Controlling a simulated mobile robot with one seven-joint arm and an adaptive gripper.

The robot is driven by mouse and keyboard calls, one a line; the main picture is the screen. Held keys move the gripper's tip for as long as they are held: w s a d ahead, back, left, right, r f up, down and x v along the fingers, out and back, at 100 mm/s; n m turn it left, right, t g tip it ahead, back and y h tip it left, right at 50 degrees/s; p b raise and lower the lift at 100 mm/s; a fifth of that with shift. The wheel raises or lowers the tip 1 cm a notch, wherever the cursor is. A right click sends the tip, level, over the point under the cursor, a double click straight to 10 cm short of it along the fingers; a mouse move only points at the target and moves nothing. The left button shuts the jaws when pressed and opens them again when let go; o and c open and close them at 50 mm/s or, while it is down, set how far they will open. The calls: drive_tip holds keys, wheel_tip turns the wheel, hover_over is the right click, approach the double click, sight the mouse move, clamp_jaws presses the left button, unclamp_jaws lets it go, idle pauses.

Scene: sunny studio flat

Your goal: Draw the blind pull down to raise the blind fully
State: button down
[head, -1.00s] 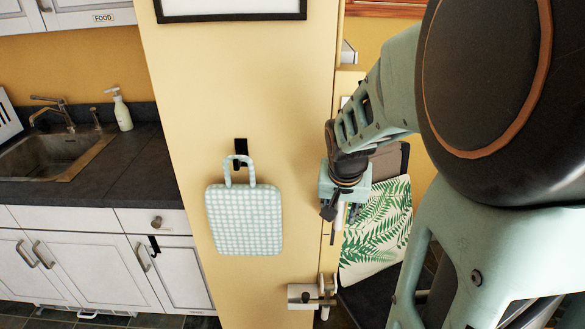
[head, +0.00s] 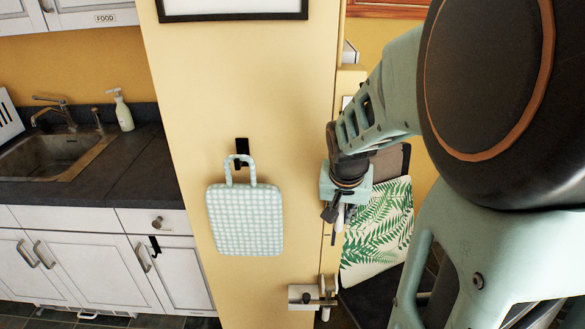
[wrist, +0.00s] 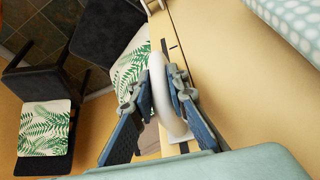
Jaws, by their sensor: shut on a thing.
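The white, ring-like blind pull (wrist: 170,98) stands between my fingers in the wrist view, beside the yellow wall. My gripper (wrist: 163,92) is shut on it, with one finger on each side. In the head view my gripper (head: 338,213) points down at the right edge of the yellow wall panel, and only a little of the white pull shows below it. The blind itself cannot be made out in either view.
A checked pot-holder-like pad (head: 244,220) hangs from a black hook on the panel, left of my gripper. A white bracket (head: 303,294) juts out below. A chair with a fern-print cushion (head: 375,235) stands close on the right. A sink counter (head: 95,175) is at left.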

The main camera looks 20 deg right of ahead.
wheel_tip(320, 180, down, 12)
drive_tip(key=b, duration=0.9)
drive_tip(key=shift+s+b, duration=0.15)
drive_tip(key=shift+b, duration=0.25)
drive_tip(key=shift+f, duration=0.1)
drive_tip(key=c, duration=2)
unclamp_jaws()
drive_tip(key=shift+o, duration=0.6)
